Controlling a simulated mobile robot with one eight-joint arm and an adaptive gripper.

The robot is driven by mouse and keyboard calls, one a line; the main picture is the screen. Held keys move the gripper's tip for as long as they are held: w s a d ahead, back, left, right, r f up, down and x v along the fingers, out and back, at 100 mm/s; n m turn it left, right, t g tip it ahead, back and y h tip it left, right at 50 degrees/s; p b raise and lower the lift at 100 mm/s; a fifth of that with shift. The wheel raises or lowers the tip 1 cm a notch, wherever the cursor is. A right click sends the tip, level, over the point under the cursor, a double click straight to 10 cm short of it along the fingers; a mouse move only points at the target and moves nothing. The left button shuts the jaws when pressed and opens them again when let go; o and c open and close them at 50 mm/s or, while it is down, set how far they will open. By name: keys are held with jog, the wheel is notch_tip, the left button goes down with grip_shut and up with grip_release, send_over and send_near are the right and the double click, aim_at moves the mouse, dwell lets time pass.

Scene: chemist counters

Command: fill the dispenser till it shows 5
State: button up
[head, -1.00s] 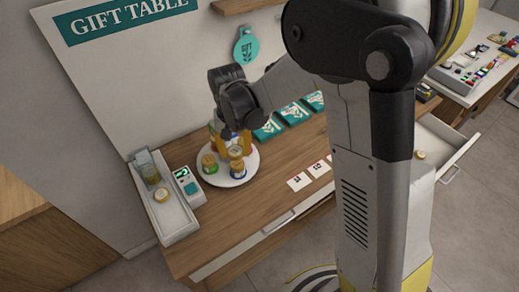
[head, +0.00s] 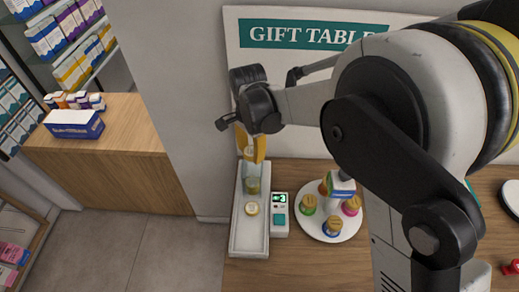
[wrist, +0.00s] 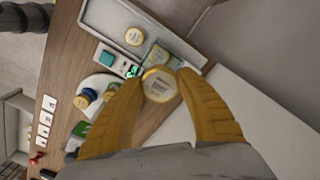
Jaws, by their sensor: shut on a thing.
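The dispenser is a long white tray (head: 237,236) with a clear upright cylinder (head: 252,184) at its far end. A small white unit with a lit display (head: 280,199) stands beside it; I cannot read its digit surely. A round pale-topped piece (head: 251,208) lies in the tray; it also shows in the wrist view (wrist: 134,37). My gripper (head: 251,146) is above the cylinder, its yellow fingers pointing down. It is shut on a round jar with a pale labelled top and gold rim (wrist: 160,85). Whether the jar touches the cylinder I cannot tell.
A round white turntable (head: 313,232) right of the display holds several small jars with coloured bands around a central post. The gift table sign (head: 310,34) is on the wall behind. A wooden counter (head: 110,170) stands at the left, with floor between.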

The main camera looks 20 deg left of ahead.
aim_at(252, 163)
jog(key=shift+f+b, duration=1.75)
jog(key=shift+f, duration=1.2)
jog(key=o, duration=1.1)
jog(key=shift+r, duration=0.1)
notch_tip(252, 163, up, 12)
jog(key=shift+f, duration=0.1)
